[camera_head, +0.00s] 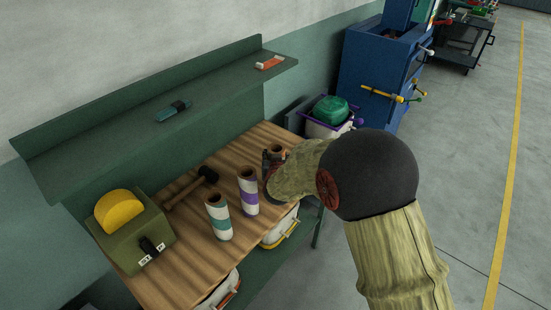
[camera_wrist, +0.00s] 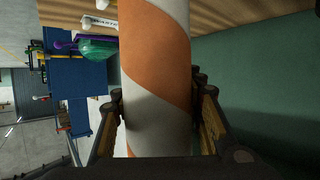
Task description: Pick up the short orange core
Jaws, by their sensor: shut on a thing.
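The orange core (camera_wrist: 158,60) is a tube with orange and white spiral stripes. It fills the middle of the wrist view, between the two fingers of my gripper (camera_wrist: 158,108), which is shut on it. In the head view my gripper (camera_head: 272,162) is at the right end of the wooden bench, and only the upper end of the orange core (camera_head: 277,150) shows past it. The core's lower part is hidden there, so I cannot tell whether it touches the bench.
A purple-striped core (camera_head: 249,192) and a teal-striped core (camera_head: 218,217) stand left of my gripper. A mallet (camera_head: 192,188) lies behind them. A green box with a yellow disc (camera_head: 133,235) is at the left. A green shelf (camera_head: 150,105) overhangs the bench (camera_head: 185,262).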

